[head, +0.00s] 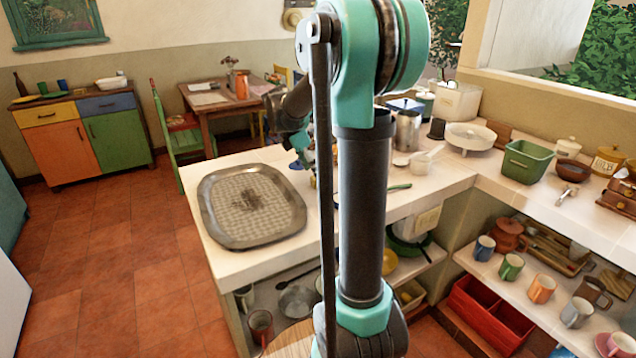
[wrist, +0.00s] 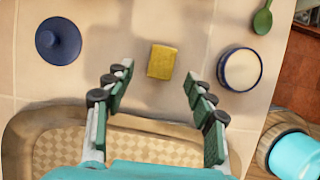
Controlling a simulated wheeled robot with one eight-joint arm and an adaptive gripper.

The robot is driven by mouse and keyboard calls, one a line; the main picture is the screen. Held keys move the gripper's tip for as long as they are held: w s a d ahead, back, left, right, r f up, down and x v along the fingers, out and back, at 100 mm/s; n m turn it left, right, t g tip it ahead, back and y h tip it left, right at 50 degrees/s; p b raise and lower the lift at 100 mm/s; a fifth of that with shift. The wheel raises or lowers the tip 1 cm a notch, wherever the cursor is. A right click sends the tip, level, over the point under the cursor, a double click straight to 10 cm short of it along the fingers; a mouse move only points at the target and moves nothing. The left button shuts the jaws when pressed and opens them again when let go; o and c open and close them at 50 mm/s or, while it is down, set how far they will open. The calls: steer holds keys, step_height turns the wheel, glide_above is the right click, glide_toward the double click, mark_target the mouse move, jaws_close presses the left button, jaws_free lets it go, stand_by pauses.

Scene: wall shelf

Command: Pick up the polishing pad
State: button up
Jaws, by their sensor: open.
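The polishing pad appears to be the small yellow block (wrist: 161,61) lying on the pale tiled counter in the wrist view. My gripper (wrist: 158,72) is open, with one finger on each side of the block's near end and clear gaps on both sides. The block lies just ahead of and between the fingertips, not held. I cannot tell the height of the fingertips above the counter. In the head view my own arm hides the block and most of my gripper.
A large metal tray (head: 206,218) lies on the counter's near end; its rim (wrist: 150,127) runs under my gripper. A dark blue round lid (wrist: 58,41) is left of the block. A round pale-topped jar (wrist: 239,69) and a green spoon (wrist: 263,18) are to the right.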

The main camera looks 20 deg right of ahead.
steer(key=x, duration=0.4)
steer(key=shift+d+f, duration=0.1)
steer(key=c, duration=1)
steer(key=shift+c, duration=0.2)
step_height(320, 180, up, 20)
